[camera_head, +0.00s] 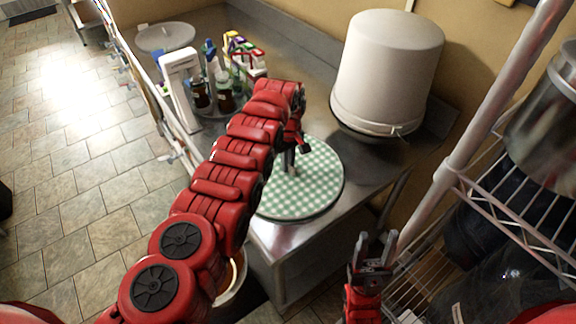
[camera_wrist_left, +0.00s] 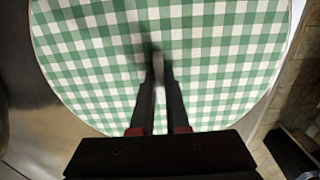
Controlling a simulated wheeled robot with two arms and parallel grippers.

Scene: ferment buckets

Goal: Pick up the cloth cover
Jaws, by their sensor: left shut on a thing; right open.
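The cloth cover (camera_head: 318,190) is a round green-and-white checked disc on the metal counter, close to its front corner. It fills most of the left wrist view (camera_wrist_left: 225,60). My left gripper (camera_head: 291,170) reaches down over it from above and is shut on a small grey piece near its middle; in the wrist view the fingertips (camera_wrist_left: 158,72) meet over the checks. I cannot tell whether the cover is clear of the counter. My right gripper (camera_head: 373,252) is open and empty, low in front of the counter, to the right of the cover.
A large white bucket (camera_head: 388,70) stands upside down at the back right of the counter. Bottles (camera_head: 225,95) and a white upright box (camera_head: 181,88) stand at the back left. A wire shelf rack (camera_head: 510,190) is at the right. An open bucket (camera_head: 236,275) stands below the counter.

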